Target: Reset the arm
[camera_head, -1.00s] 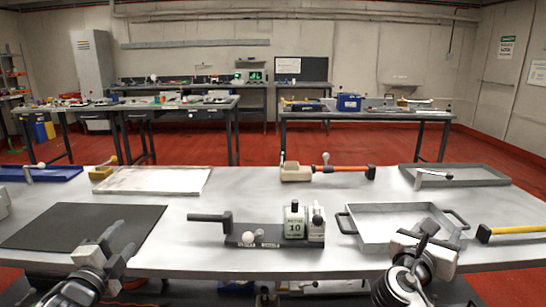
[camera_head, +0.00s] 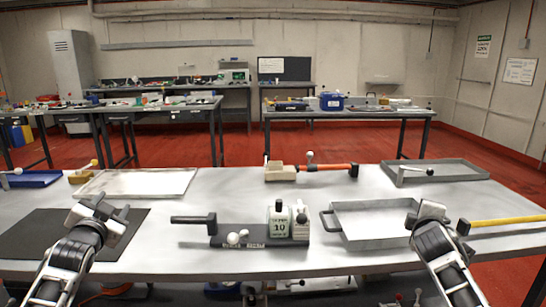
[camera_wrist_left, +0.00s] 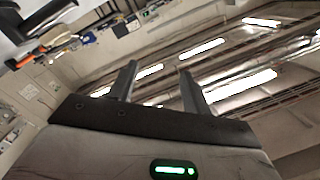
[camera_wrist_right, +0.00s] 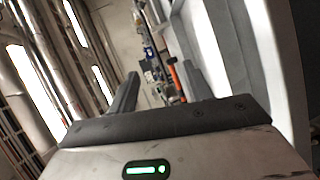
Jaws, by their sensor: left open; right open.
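My left gripper (camera_head: 105,212) is raised above the black mat at the table's left in the head view. In the left wrist view its two fingers (camera_wrist_left: 158,85) stand apart with nothing between them, and the camera faces the ceiling lights. My right gripper (camera_head: 428,209) is over the right side of the grey metal tray in the head view. In the right wrist view its fingers (camera_wrist_right: 170,92) are spread and empty, with the wall and ceiling behind them. Neither gripper touches an object.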

